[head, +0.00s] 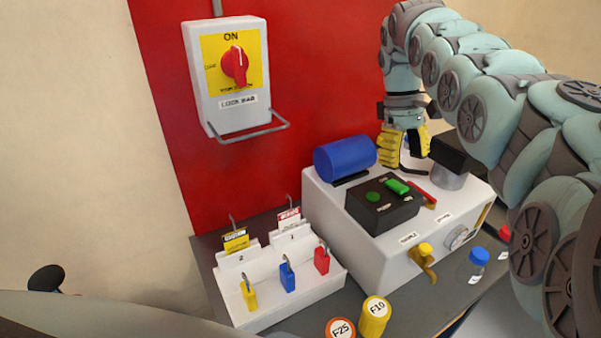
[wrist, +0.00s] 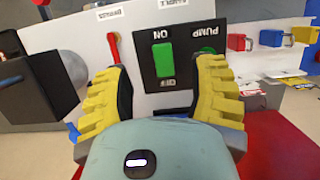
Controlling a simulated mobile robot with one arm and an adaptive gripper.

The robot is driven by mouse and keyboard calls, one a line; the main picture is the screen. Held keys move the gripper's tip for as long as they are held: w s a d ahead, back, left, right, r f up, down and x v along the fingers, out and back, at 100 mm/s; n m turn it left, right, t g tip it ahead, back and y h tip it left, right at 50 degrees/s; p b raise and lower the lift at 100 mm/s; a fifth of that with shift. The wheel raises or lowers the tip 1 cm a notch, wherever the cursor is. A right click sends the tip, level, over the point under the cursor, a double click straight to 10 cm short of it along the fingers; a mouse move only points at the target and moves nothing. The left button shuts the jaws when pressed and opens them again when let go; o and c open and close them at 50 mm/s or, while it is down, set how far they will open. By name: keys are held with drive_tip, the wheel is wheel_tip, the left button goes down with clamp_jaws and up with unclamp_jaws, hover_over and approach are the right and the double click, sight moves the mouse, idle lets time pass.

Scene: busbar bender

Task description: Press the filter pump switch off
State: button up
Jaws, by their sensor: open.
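The filter pump switch is a green rocker (head: 397,186) on a black box (head: 368,213) on top of the white machine housing. In the wrist view the green rocker (wrist: 163,60) lies between the fingers, with ON and OFF lettering at its two ends and PUMP beside it. A round green light (head: 373,197) sits beside the rocker. My gripper (head: 404,158) has yellow-padded fingers and is above and behind the switch box in the head view. In the wrist view my gripper (wrist: 161,90) is open and empty. Whether a fingertip touches the box cannot be told.
A blue cylinder (head: 345,158) and a red-handled lever (head: 422,194) flank the switch box. A white rack (head: 285,292) holds padlocks and tags. A yellow valve handle (head: 424,258) is on the housing front. A red-knobbed isolator (head: 227,75) hangs on the red wall.

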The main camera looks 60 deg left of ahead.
drive_tip(key=shift+s+a+r, duration=0.15)
drive_tip(key=shift+a+r, duration=0.1)
drive_tip(key=shift+r, duration=0.35)
